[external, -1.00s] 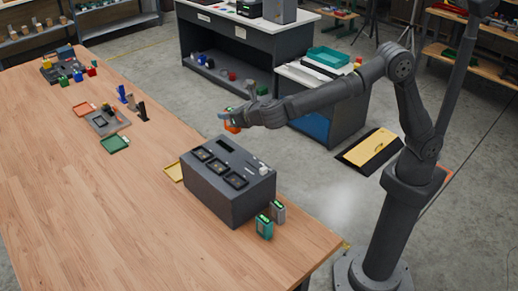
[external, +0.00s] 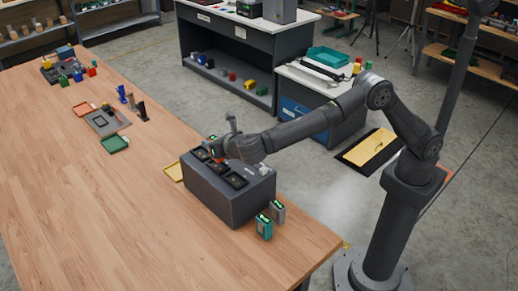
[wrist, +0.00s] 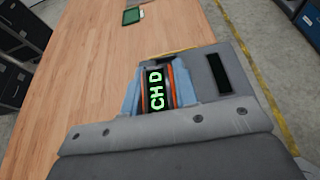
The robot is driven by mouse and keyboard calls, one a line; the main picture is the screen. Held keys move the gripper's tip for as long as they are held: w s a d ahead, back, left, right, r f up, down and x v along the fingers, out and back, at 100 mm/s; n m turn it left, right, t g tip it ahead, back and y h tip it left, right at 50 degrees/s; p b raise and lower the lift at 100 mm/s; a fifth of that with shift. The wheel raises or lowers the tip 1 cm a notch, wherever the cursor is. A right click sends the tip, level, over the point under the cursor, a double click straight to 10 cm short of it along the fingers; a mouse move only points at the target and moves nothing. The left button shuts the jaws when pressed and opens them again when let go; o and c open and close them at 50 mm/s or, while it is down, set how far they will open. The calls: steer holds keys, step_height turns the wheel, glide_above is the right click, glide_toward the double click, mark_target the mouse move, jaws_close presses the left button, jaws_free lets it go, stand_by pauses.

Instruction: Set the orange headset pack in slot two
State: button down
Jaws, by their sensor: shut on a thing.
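The orange headset pack (external: 214,149) is held over the far part of the grey dock box (external: 222,203). In the wrist view the pack (wrist: 156,90) shows a black face with green letters between orange sides. My gripper (external: 217,147) is shut on it, with its pale blue fingers (wrist: 131,93) on both sides. My gripper and the pack cover part of the row. I cannot tell which slot is under the pack or whether the pack touches it.
A teal pack (external: 264,227) and a grey pack (external: 277,211) stand by the dock's near right side. The left of the table (external: 80,220) is clear.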

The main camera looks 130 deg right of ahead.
steer(key=shift+f, duration=1.85)
steer(key=shift+f, duration=0.1)
steer(key=c, duration=1.1)
jaws_free()
steer(key=shift+f, duration=0.1)
steer(key=shift+a+r, duration=0.2)
steer(key=shift+r, duration=0.1)
steer(key=v, duration=1.1)
steer(key=shift+a+r, duration=0.15)
steer(key=shift+a, duration=0.1)
